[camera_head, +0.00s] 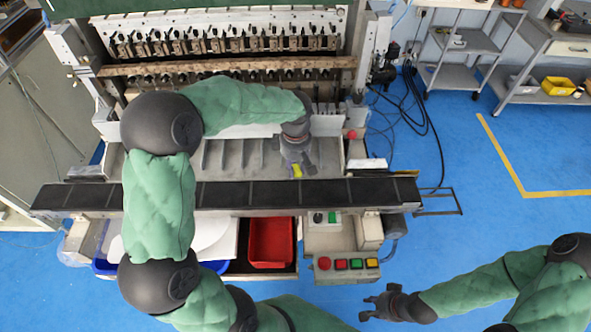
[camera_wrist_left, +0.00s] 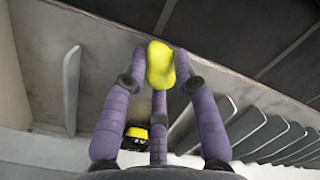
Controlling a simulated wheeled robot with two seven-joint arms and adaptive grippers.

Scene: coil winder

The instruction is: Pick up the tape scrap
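The tape scrap (camera_head: 297,170) is a small yellow piece at the fingertips of my left gripper (camera_head: 296,167), over the grey metal bed near the dark front rail. In the left wrist view the scrap (camera_wrist_left: 160,66) sits between the purple fingertips of my left gripper (camera_wrist_left: 160,70). The fingertips are close on both sides of it and seem to touch it. Whether the scrap is clear of the surface is hard to tell. My right gripper (camera_head: 370,306) is at the lower right over the blue floor, fingers apart and empty.
The coil winder's row of heads (camera_head: 220,42) stands behind the bed. Upright grey fins (camera_wrist_left: 245,125) line the bed. A dark rail (camera_head: 260,193) runs along the front. A red bin (camera_head: 271,243) and button box (camera_head: 347,264) are below. A yellow-black object (camera_wrist_left: 137,133) shows behind the fingers.

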